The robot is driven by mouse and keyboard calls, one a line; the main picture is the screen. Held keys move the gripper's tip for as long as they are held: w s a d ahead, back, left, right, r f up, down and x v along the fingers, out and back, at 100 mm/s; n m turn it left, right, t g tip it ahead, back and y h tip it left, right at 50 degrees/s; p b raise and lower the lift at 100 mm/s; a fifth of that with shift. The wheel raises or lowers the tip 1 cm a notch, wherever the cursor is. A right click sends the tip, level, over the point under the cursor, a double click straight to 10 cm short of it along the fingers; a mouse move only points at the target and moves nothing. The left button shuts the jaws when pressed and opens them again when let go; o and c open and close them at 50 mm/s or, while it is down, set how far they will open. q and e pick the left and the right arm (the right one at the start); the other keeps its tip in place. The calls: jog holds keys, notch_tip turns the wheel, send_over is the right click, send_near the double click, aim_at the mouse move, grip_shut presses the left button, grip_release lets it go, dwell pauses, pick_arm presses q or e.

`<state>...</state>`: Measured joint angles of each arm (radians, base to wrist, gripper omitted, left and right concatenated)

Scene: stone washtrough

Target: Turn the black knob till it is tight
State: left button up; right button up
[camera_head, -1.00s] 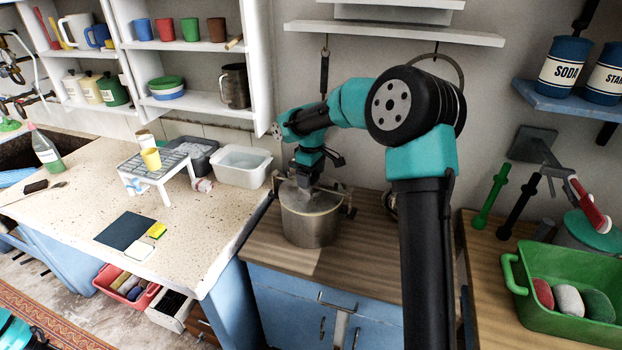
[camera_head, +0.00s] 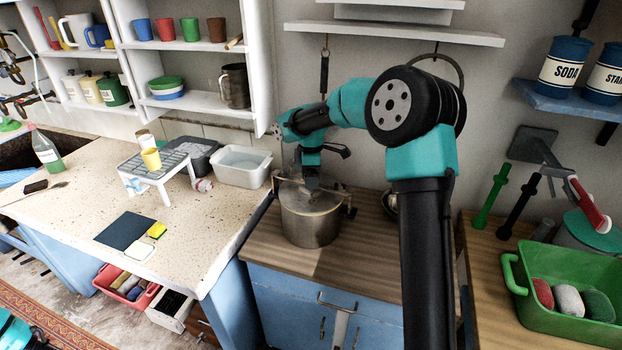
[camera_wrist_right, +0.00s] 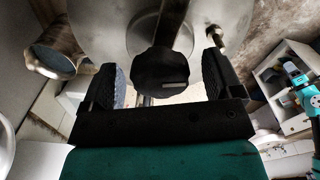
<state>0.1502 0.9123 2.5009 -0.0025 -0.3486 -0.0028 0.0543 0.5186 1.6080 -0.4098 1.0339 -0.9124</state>
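The steel pot (camera_head: 309,222) stands on the wooden counter, with a lid and a bar across its top. In the right wrist view the black knob (camera_wrist_right: 160,75) has a lobed edge and a pale mark on its face. My right gripper (camera_head: 311,185) is over the pot in the head view and hides the knob there. In the right wrist view the fingers of my right gripper (camera_wrist_right: 160,82) stand open on either side of the knob, with a small gap at each side. My left gripper is not in view.
A white tub (camera_head: 242,166) and a small rack (camera_head: 160,170) stand on the speckled counter to the left. A green basin (camera_head: 555,290) is at the right. A shelf (camera_head: 395,33) hangs above my right arm. The wooden counter in front of the pot is clear.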

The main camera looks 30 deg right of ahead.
jog(key=c, duration=0.7)
jog(key=m, duration=0.7)
jog(key=shift+m, duration=0.4)
jog(key=m, duration=0.4)
jog(key=shift+m, duration=0.3)
jog(key=m, duration=0.3)
jog(key=shift+m, duration=0.3)
jog(key=o, duration=0.7)
